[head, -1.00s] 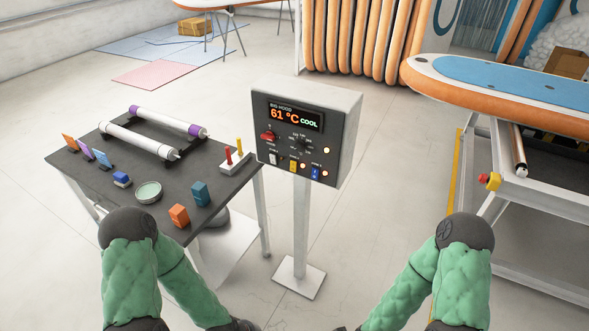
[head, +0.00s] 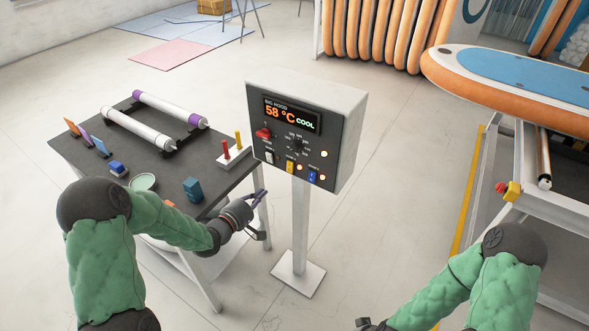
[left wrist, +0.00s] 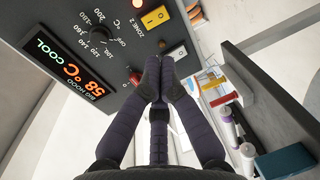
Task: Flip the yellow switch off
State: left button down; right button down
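The yellow switch (head: 290,167) sits low on the front of the grey control box (head: 350,135), between a white switch (head: 269,157) and a blue switch (head: 312,176). A lit orange lamp (head: 299,167) is beside it. In the left wrist view the yellow switch (left wrist: 155,17) shows near the top, beyond the fingertips. My left gripper (head: 262,194) is lower left of the box, in front of the table edge; its fingertips (left wrist: 158,62) meet, empty, apart from the yellow switch. My right gripper (head: 364,323) barely shows at the bottom edge; its fingers cannot be made out.
The box stands on a white post with a floor plate (head: 299,279). Its display (head: 292,114) reads 58 °C COOL. A dark table (head: 75,150) with rollers and small blocks is at left. An orange-edged board (head: 450,75) lies on a frame at right. Floor between is open.

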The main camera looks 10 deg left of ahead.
aim_at(289, 168)
pick_arm(q)
jog(key=shift+r, duration=0.2)
jog(key=shift+w, duration=0.1)
jog(key=b+x, duration=0.3)
jog(key=x, duration=1.1)
jog(key=shift+r, duration=0.1)
